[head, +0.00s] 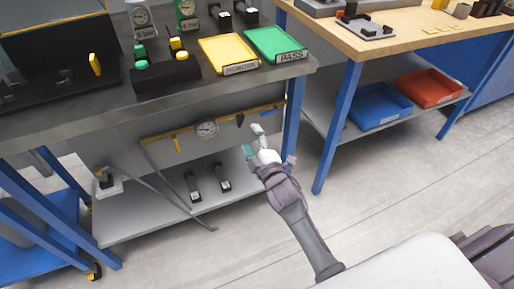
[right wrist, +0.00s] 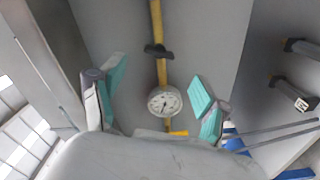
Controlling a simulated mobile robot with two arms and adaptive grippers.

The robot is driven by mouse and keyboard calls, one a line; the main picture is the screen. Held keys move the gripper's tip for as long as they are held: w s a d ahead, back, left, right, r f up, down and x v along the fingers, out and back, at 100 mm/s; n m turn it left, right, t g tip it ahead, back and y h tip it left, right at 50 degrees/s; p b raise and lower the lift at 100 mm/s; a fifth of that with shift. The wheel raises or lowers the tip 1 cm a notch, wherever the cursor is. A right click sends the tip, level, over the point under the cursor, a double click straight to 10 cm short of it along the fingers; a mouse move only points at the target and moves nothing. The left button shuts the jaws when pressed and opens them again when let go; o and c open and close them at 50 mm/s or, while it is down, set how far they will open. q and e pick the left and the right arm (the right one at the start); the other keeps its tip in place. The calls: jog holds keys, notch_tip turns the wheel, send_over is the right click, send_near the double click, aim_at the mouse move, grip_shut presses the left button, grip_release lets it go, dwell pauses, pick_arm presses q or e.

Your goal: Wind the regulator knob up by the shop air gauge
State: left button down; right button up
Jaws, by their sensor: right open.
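The shop air gauge (head: 207,130) is a round white dial on a yellow pipe (head: 262,108) under the dark bench. It also shows in the right wrist view (right wrist: 164,102). A black knob (head: 240,119) sits on the pipe to the right of the gauge; in the right wrist view the knob (right wrist: 158,50) is above the dial. A yellow lever (head: 177,143) is on the gauge's other side. My right gripper (head: 252,140) is open and empty, close to the knob in the head view. In the right wrist view its teal-padded fingers (right wrist: 156,78) flank the pipe, apart from the knob. My left gripper is out of view.
The bench top (head: 115,99) overhangs the pipe, with a yellow tray (head: 229,53) and a green tray (head: 275,44) on it. A blue bench leg (head: 292,117) stands right of my gripper. A lower shelf (head: 135,215) holds dark-handled tools (head: 193,187).

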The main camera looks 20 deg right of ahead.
jog(key=s, duration=0.4)
jog(key=shift+s+d, duration=0.1)
jog(key=shift+s, duration=0.1)
